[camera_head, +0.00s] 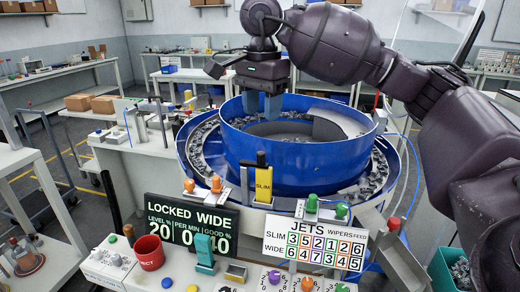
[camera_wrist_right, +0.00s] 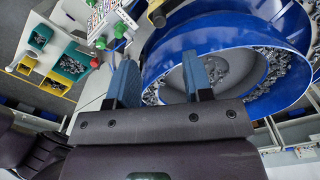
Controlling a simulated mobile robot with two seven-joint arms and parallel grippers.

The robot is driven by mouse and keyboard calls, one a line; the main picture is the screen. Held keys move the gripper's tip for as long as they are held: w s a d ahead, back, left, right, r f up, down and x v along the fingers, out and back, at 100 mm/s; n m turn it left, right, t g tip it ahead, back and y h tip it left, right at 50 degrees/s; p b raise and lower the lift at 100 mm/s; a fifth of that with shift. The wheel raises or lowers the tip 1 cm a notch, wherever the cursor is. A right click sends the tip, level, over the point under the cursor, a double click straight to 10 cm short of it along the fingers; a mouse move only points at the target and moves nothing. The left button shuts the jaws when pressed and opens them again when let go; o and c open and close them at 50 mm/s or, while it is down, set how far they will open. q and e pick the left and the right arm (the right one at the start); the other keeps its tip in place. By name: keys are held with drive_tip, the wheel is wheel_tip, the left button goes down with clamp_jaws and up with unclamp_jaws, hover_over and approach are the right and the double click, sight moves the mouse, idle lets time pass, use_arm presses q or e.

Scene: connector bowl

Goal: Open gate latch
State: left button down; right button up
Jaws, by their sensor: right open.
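My right gripper (camera_head: 261,106) hangs over the far side of the blue bowl (camera_head: 300,150), open and empty, blue fingers pointing down. In the right wrist view my gripper (camera_wrist_right: 160,80) shows its two fingers apart, with the bowl (camera_wrist_right: 180,40) beyond them. A black-and-yellow piece marked SLIM (camera_head: 263,183) stands at the bowl's front edge. Orange knobs (camera_head: 216,184) and a green knob (camera_head: 312,203) stand near it. A display (camera_head: 190,226) reads LOCKED WIDE. I cannot tell which part is the gate latch. My left gripper is not in view.
A JETS board (camera_head: 314,243) with number rows stands in front right of the bowl. A red cup (camera_head: 149,252) and a teal lever (camera_head: 205,252) are at the front left. Benches line the back.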

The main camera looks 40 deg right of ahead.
sight(261, 153)
wheel_tip(261, 153, down, 10)
idle(0.5)
clamp_jaws()
